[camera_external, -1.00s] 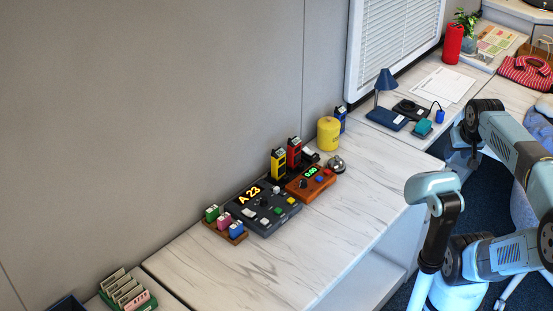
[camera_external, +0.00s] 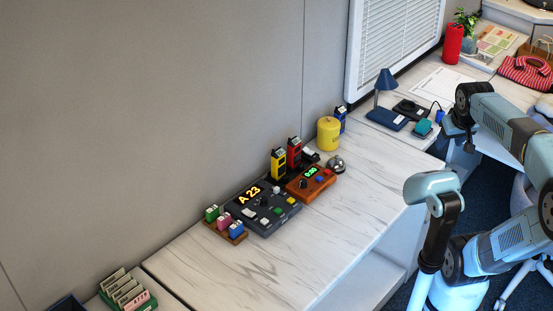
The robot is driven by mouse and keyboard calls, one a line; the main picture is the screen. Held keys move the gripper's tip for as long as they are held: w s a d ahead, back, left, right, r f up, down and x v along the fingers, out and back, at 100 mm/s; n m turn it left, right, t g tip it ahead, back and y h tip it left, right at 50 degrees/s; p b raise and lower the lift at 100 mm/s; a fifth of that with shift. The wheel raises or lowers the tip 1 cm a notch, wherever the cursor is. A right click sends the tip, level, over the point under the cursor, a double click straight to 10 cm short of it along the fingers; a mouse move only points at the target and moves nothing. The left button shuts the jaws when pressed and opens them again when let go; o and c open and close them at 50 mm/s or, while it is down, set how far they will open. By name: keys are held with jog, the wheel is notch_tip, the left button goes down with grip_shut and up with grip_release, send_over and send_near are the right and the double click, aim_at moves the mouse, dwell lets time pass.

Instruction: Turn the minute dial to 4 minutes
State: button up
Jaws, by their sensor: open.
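An orange-brown timer box (camera_external: 311,183) sits on the white marbled counter. Its small green display (camera_external: 310,171) seems to read 0:00. A dark round dial (camera_external: 303,184) is on its top face at the left, and small blue and red buttons are to the right. My gripper (camera_external: 458,133) is at the right, over the counter's right edge, well apart from the timer. It is small in this view, and its fingers are hard to make out. Nothing shows held in it.
A dark panel (camera_external: 248,226) reading "A 23" stands left of the timer. Yellow (camera_external: 278,164) and red (camera_external: 294,153) handheld units stand behind it. A silver bell (camera_external: 336,163) and yellow canister (camera_external: 328,134) are to its right. The counter in front is clear.

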jog(key=w+a+r+n+g, duration=0.15)
jog(key=w+a+n, duration=0.45)
jog(key=w, duration=0.6)
jog(key=n+g+h, duration=0.4)
jog(key=n+h, duration=0.1)
jog(key=n, duration=0.6)
send_over(303, 180)
jog(key=a, duration=0.6)
notch_tip(303, 180, down, 25)
jog(key=shift+t+y, duration=0.25)
jog(key=shift+y, duration=0.05)
jog(key=x, duration=1.3)
jog(key=shift+s+d, duration=0.1)
jog(key=shift+d, duration=0.2)
jog(key=shift+c, duration=0.5)
grip_shut()
